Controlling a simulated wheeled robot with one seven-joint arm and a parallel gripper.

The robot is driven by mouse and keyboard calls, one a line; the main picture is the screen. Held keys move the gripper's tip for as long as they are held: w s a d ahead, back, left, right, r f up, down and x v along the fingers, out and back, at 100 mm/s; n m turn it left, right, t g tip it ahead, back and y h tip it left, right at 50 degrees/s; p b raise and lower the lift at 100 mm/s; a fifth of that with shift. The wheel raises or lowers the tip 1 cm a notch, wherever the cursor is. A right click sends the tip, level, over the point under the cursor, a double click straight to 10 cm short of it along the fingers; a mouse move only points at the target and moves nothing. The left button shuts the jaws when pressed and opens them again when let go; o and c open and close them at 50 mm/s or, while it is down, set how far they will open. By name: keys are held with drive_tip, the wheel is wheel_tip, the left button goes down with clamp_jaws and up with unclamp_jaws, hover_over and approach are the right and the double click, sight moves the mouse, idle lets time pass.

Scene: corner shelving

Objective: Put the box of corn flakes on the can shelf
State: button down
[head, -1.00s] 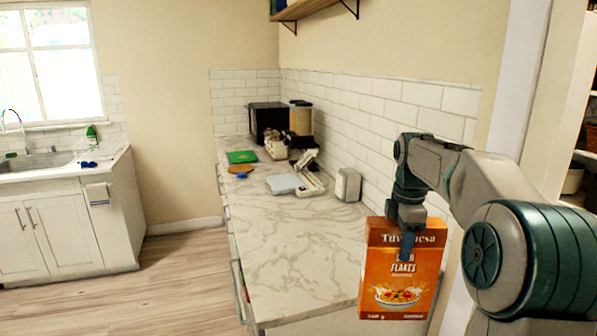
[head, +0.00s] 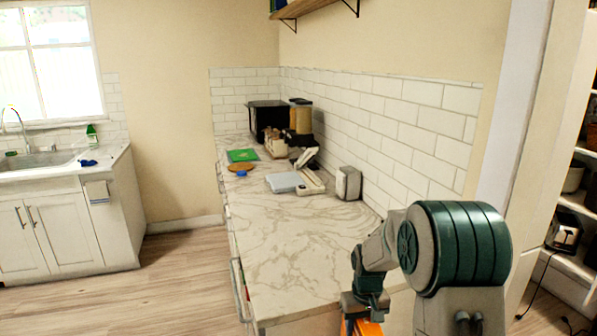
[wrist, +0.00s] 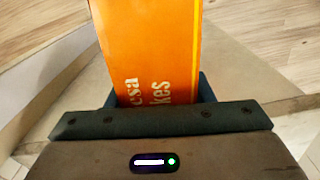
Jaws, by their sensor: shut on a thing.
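The orange corn flakes box (wrist: 150,45) fills the middle of the wrist view, with part of its white lettering showing. My gripper (wrist: 155,95) is shut on it, with a dark finger on each side of the box. In the head view only a small orange piece of the box (head: 366,327) shows at the bottom edge, below my wrist. The rest of the box is hidden or out of frame there. I cannot identify the can shelf for certain.
A marble counter (head: 300,235) runs along the tiled wall, its near part clear. Shelving (head: 575,210) with a toaster (head: 565,236) stands beyond the doorway at right. A sink (head: 40,160) is at left. Wood floor (head: 180,275) lies open between.

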drive_tip(key=f, duration=0.1)
drive_tip(key=m, duration=0.1)
drive_tip(key=f, duration=0.1)
drive_tip(key=shift+s+a+f+m, duration=0.15)
drive_tip(key=shift+a+f+m, duration=0.1)
drive_tip(key=shift+f+m, duration=0.05)
drive_tip(key=s+f, duration=0.4)
drive_tip(key=f, duration=0.1)
drive_tip(key=shift+s+a+f, duration=0.15)
drive_tip(key=shift+s+f, duration=0.05)
drive_tip(key=shift+f, duration=0.15)
